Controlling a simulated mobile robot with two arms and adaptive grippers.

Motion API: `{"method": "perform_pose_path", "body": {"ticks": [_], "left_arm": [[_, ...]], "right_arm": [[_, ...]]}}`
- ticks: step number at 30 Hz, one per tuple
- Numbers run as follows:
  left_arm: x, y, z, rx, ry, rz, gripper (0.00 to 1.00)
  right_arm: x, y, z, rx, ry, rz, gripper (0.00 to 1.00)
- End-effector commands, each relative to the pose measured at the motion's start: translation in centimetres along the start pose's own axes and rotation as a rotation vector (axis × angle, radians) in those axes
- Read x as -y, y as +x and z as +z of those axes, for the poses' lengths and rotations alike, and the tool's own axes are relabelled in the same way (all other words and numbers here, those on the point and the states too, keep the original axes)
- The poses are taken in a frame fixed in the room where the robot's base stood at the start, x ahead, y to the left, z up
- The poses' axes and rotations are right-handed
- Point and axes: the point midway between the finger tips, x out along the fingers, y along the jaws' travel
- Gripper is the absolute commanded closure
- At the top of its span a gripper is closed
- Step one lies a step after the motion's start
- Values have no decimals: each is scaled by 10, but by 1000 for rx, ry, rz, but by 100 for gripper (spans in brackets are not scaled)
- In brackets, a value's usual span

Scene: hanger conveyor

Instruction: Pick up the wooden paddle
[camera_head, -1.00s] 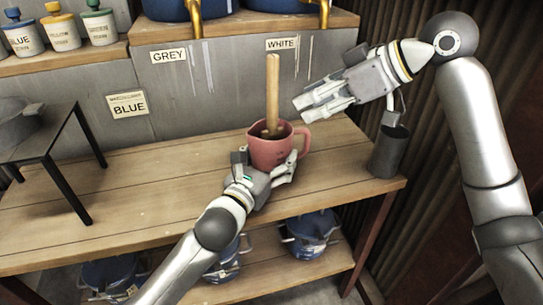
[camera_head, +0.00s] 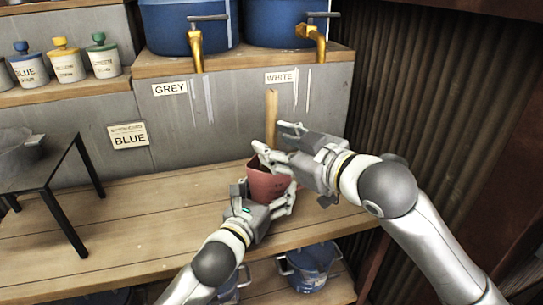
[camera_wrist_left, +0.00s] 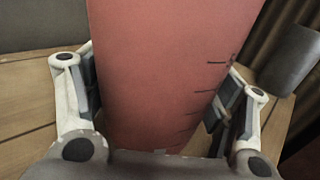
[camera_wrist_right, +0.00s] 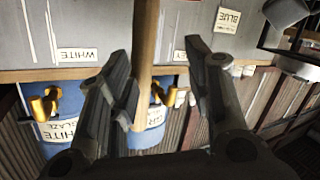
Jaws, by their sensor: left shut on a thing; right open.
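The wooden paddle (camera_head: 271,115) stands upright in a pink jug (camera_head: 264,183); its lower end is hidden inside the jug. My left gripper (camera_head: 264,200) is shut on the jug, which fills the space between its fingers in the left wrist view (camera_wrist_left: 165,70). My right gripper (camera_head: 269,138) is open at the paddle's shaft, just above the jug. In the right wrist view the shaft (camera_wrist_right: 146,50) passes between the open fingers, closer to the left finger. I cannot tell whether that finger touches it.
The wooden table (camera_head: 130,220) has free room to the left of the jug. A black stand (camera_head: 62,190) is at the far left. Blue tanks with brass taps (camera_head: 196,58) sit on a shelf behind. A dark grey container (camera_wrist_left: 292,58) stands nearby in the left wrist view.

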Motion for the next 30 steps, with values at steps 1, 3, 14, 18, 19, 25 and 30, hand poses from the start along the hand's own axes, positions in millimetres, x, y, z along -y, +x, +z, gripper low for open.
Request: {"method": "perform_pose_path", "body": {"ticks": [1, 3, 14, 18, 19, 25, 30], "left_arm": [[0, 0, -1, -2, 0, 0, 55], [0, 0, -1, -2, 0, 0, 55], [0, 0, -1, -2, 0, 1, 55], [0, 0, -1, -2, 0, 1, 55], [0, 0, -1, -2, 0, 1, 55], [0, 0, -1, -2, 0, 1, 55], [0, 0, -1, -1, 0, 1, 55]], "right_arm": [[11, -2, -4, -36, -1, 13, 54], [21, -3, -4, -39, 22, 47, 54], [36, -33, -13, -86, 206, 289, 54], [32, -50, -13, -95, 287, 379, 54], [30, -53, -12, -95, 301, 396, 54], [24, -64, -10, -97, 358, 460, 54], [14, -49, -10, -97, 363, 471, 54]]}}
